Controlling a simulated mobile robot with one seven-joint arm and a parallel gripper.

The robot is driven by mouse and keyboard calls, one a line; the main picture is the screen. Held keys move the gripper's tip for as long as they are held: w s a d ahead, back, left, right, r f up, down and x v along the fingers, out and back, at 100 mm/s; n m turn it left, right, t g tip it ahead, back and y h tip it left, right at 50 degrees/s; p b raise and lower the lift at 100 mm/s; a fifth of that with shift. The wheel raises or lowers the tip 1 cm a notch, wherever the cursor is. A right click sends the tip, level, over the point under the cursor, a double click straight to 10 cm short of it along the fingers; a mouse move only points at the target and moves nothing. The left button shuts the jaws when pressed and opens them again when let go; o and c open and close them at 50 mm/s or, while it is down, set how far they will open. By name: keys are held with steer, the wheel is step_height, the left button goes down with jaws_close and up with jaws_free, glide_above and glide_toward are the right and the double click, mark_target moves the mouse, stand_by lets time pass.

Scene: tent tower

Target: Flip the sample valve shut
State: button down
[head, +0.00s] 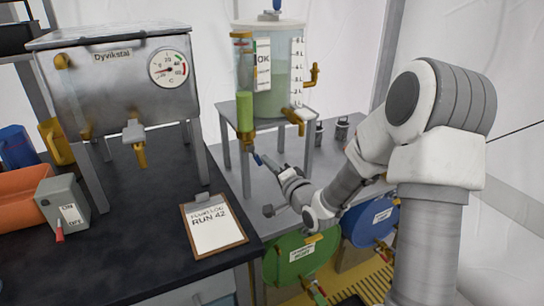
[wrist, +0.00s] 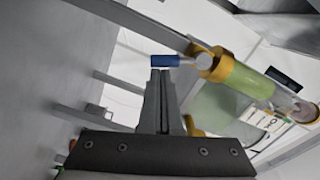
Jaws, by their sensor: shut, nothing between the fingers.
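A small valve with a blue lever (wrist: 165,61) sits on the brass end fitting (wrist: 212,64) of a sight tube holding green liquid. In the head view the blue lever (head: 257,159) shows just below the brass foot of the tube (head: 245,100). I take it for the sample valve; no label on it is readable. My gripper (wrist: 160,73) is shut and empty, its fingertips right at the blue lever. I cannot tell whether they touch it. In the head view my gripper (head: 266,161) reaches in from the right, its tips close to the lever.
A clear tank (head: 275,80) with brass taps stands on a grey stand (head: 228,112) beside the tube. A steel boiler (head: 118,85) with a dial stands left. A clipboard (head: 214,227) and switch box (head: 62,205) lie on the black bench. Green (head: 290,262) and blue drums (head: 368,228) are below.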

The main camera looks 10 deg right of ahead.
steer(key=shift+s+a+f+m+p, duration=0.1)
steer(key=shift+a+f+m+p, duration=0.15)
steer(key=shift+m, duration=0.45)
steer(key=shift+s+a+f+m+p, duration=0.1)
steer(key=shift+a+m, duration=0.2)
steer(key=shift+m, duration=0.4)
steer(key=shift+s+a+f+m+p, duration=0.1)
steer(key=shift+a+f+m+p, duration=0.15)
steer(key=shift+m, duration=0.45)
steer(key=shift+a, duration=0.1)
steer(key=shift+w, duration=0.1)
